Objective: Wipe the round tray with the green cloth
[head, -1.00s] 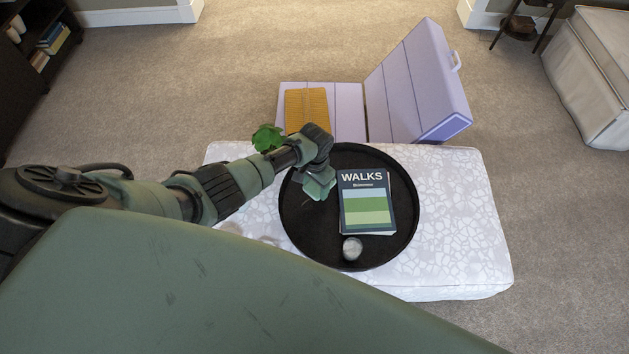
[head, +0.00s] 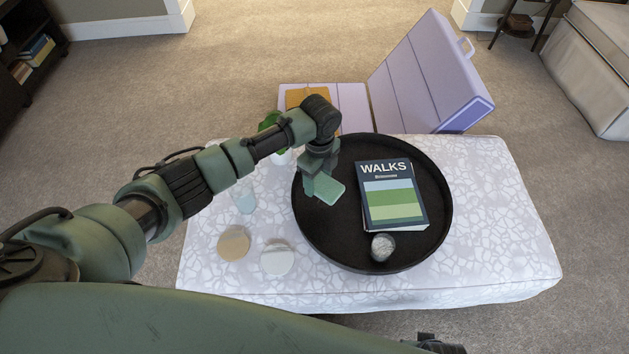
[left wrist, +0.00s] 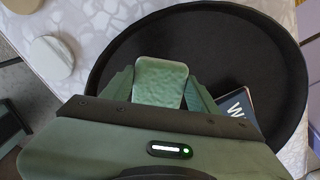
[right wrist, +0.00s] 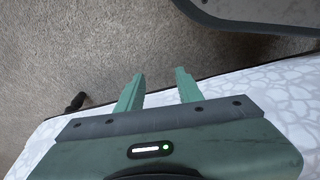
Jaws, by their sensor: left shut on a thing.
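The round tray (head: 330,235) is black with a raised rim and lies on a white patterned ottoman. My left gripper (head: 322,178) is over the tray's left part, shut on the green cloth (head: 325,189), a small pale green pad. In the left wrist view the cloth (left wrist: 160,82) sits between the fingers above the dark tray (left wrist: 225,45); I cannot tell whether it touches the tray. My right gripper (right wrist: 158,88) is open and empty near the ottoman's edge.
On the tray's right part lie a WALKS book (head: 392,195) and a grey round object (head: 382,247). Two coasters, tan (head: 233,243) and white (head: 277,258), a clear glass (head: 243,200) and a plant (head: 268,121) are left of it.

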